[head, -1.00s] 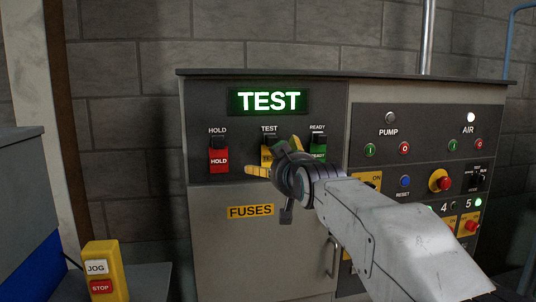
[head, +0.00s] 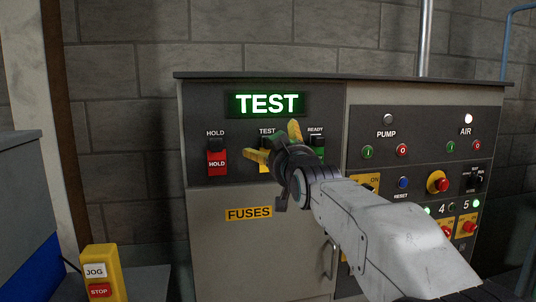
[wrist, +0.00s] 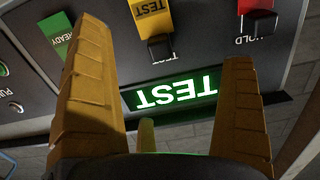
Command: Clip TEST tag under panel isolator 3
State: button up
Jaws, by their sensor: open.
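The yellow TEST tag (wrist: 152,18) hangs from a dark clip under the TEST label on the grey cabinet, upside down in the wrist view. In the head view my gripper hides most of it. My gripper (head: 276,145) is open and empty in front of the cabinet, its yellow fingers spread either side of the TEST position. In the wrist view the tag shows between the fingers (wrist: 165,45), near the top edge. Isolator numbers 4 and 5 (head: 468,205) show at the panel's lower right. Isolator 3 cannot be made out; my arm covers that area.
The red HOLD tag (head: 217,162) hangs left of TEST and the green READY tag (wrist: 58,33) on its other side. A lit TEST sign (head: 267,104) is above. A yellow JOG/STOP box (head: 100,272) stands at lower left. Buttons and switches fill the right panel.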

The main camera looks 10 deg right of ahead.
aim_at(267, 147)
jog(key=shift+w+p, duration=2.4)
jog(key=shift+w, duration=1.65)
jog(key=shift+b, duration=0.35)
jog(key=shift+r, duration=0.15)
grip_shut()
jog(key=shift+s, duration=0.1)
jog(key=shift+s+b, duration=0.1)
jog(key=shift+b, duration=0.2)
jog(key=shift+s+a, duration=0.1)
jog(key=shift+s, duration=0.1)
jog(key=shift+s+b, duration=2.05)
jog(key=shift+s, duration=0.5)
